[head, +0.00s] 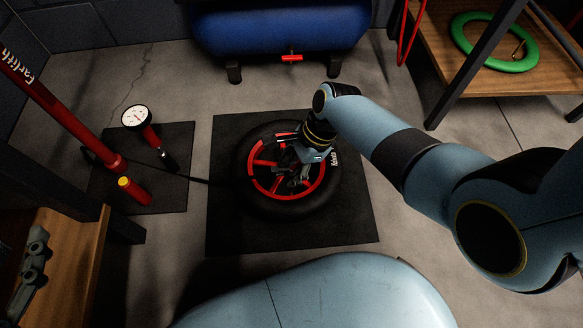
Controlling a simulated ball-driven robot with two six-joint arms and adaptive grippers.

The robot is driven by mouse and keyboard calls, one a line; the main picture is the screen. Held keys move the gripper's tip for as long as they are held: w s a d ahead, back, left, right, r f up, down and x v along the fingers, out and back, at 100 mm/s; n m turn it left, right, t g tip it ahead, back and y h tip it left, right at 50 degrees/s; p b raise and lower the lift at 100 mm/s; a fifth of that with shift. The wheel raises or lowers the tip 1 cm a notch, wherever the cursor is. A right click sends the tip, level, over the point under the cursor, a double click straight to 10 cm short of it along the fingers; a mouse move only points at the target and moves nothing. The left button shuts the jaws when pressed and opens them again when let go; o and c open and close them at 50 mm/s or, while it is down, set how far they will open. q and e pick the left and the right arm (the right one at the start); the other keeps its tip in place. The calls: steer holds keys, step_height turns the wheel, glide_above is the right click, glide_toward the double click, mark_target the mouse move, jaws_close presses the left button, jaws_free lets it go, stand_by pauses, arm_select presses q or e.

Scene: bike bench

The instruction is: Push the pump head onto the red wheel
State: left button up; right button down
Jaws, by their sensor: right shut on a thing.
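The red wheel (254,183), red spokes inside a black tyre, lies flat on a black mat (230,235) in the middle of the head view. My right gripper (297,178) reaches down over the wheel's right half, among the spokes and hub. It is shut on a small dark thing that looks like the pump head, mostly hidden by the fingers. I cannot tell whether this touches the valve. The red floor pump (70,120) stands at the left; its thin black hose (195,180) runs right towards the wheel. My left gripper is not in view.
A round gauge (136,116) stands by the pump on a second dark mat (176,140). A blue tank (280,28) is behind the wheel. A wooden shelf (460,75) with a green ring (512,66) is at the right. A wooden bench (75,245) is at the lower left.

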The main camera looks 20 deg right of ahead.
steer(key=shift+f+b, duration=0.75)
steer(key=shift+f, duration=0.65)
steer(key=c, duration=0.9)
jaws_free()
steer(key=v, duration=1.2)
steer(key=shift+s, duration=0.1)
